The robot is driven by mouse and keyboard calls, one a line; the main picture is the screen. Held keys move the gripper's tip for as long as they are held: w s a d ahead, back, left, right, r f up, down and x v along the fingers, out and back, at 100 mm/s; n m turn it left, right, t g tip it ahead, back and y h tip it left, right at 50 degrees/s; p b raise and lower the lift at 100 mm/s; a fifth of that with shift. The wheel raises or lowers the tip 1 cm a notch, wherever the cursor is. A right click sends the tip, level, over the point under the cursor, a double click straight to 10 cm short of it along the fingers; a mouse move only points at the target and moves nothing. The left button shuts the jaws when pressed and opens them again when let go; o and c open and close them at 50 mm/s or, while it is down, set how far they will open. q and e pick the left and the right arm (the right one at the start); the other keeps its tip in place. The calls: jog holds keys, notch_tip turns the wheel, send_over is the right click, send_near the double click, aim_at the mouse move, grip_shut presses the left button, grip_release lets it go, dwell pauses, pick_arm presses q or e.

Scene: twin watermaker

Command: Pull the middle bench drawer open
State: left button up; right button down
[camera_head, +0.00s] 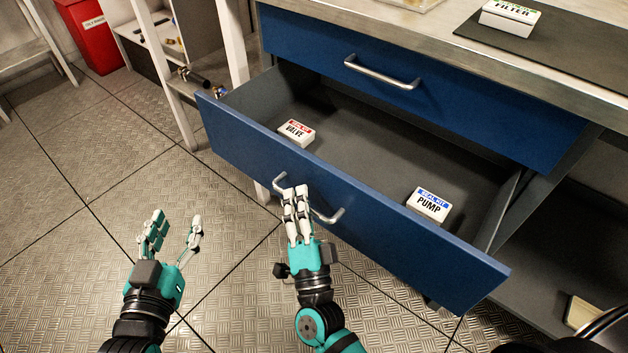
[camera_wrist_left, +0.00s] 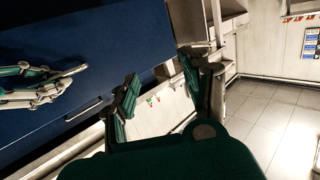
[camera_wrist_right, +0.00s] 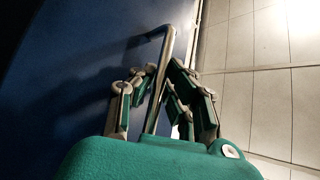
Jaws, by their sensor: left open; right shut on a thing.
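The middle bench drawer (camera_head: 360,225) has a blue front and stands pulled well out of the bench, its grey inside showing. A white VALVE seal kit box (camera_head: 296,133) and a white PUMP seal kit box (camera_head: 430,204) lie in it. My right gripper (camera_head: 297,200) is shut on the drawer's metal handle (camera_head: 329,217); the right wrist view shows its fingers around the handle bar (camera_wrist_right: 160,75). My left gripper (camera_head: 176,228) is open and empty, over the floor to the left of the right gripper and apart from the drawer.
The drawer above, with its own handle (camera_head: 382,73), is shut. A white FILTER box (camera_head: 510,17) stands on a dark mat on the benchtop. A red bin (camera_head: 90,35) and a white-legged shelf are at the back left. The floor (camera_head: 60,200) at left is clear.

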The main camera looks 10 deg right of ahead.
pick_arm(q)
jog(key=shift+s+a+f+g, duration=0.1)
jog(key=shift+f+g, duration=0.15)
jog(key=shift+f, duration=0.15)
jog(key=shift+s+a+f+g, duration=0.1)
jog(key=shift+f+g, duration=0.15)
jog(key=shift+f, duration=0.15)
pick_arm(e)
jog(key=shift+s+a+f, duration=0.35)
jog(key=shift+s+a, duration=0.3)
jog(key=shift+a, duration=0.1)
jog(key=c, duration=1.6)
grip_release()
jog(key=shift+c, duration=0.2)
pick_arm(q)
jog(key=shift+d, duration=0.1)
pick_arm(e)
jog(key=shift+r, duration=0.1)
jog(key=shift+r, duration=0.1)
jog(key=v, duration=1.2)
jog(key=shift+d, duration=0.1)
